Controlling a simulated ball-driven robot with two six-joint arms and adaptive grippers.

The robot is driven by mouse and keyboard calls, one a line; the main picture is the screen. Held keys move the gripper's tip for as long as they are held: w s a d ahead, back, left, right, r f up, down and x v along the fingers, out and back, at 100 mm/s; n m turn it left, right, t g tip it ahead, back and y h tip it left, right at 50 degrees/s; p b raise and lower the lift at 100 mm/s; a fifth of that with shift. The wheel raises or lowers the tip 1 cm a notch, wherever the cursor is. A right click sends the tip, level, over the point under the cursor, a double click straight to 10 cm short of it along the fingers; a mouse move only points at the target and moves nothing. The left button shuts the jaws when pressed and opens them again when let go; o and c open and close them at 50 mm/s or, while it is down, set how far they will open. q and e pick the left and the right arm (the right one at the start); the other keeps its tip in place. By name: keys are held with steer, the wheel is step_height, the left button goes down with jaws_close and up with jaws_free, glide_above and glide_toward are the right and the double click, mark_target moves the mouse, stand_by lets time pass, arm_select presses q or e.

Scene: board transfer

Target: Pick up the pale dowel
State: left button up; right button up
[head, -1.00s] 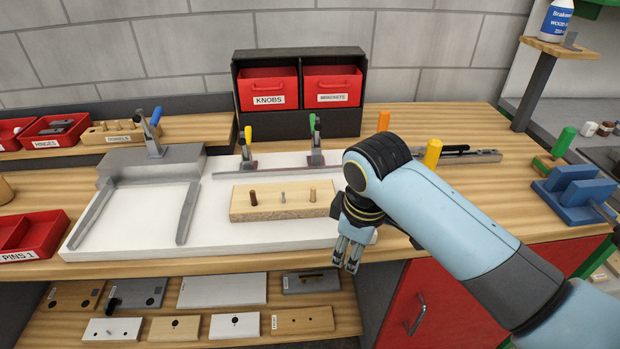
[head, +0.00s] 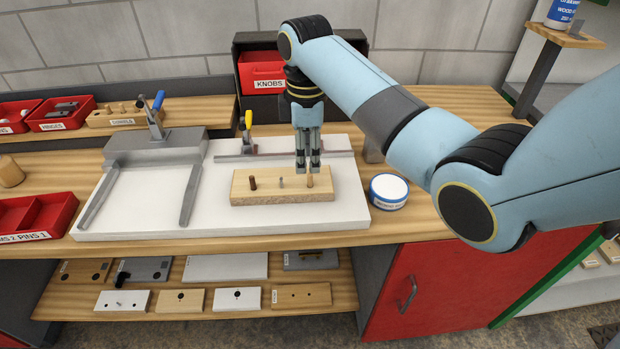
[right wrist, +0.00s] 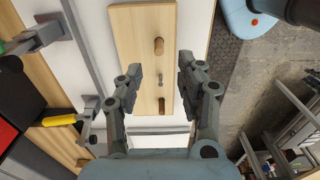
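The pale dowel (head: 309,180) stands upright at the right end of a light wooden board (head: 262,195). A metal pin (head: 281,182) and a dark brown dowel (head: 253,183) stand to its left on the same board. In the right wrist view the pale dowel (right wrist: 158,46) is beyond the fingertips, near the far end of the board. My right gripper (head: 308,166) points down, its fingertips close to the pale dowel's top in the head view. Its fingers (right wrist: 160,72) are apart with nothing held between them. My left gripper is not in view.
The board lies on a white panel (head: 225,215). A yellow-handled clamp (head: 247,140) stands behind it. A round white tin (head: 389,190) is right of the panel. A grey fixture with a blue-handled clamp (head: 155,145) is at the left. A red KNOBS bin (head: 262,72) stands behind.

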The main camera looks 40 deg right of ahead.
mark_target(311, 189)
steer(key=f, duration=0.4)
steer(key=f+p, duration=0.1)
steer(key=f, duration=0.1)
steer(key=shift+s+d+f, duration=0.15)
steer(key=shift+d+f, duration=0.15)
steer(key=shift+d, duration=0.05)
steer(key=shift+s+a, duration=0.1)
steer(key=c, duration=0.3)
steer(key=shift+c, duration=0.8)
steer(key=shift+f, duration=0.1)
steer(key=c, duration=0.3)
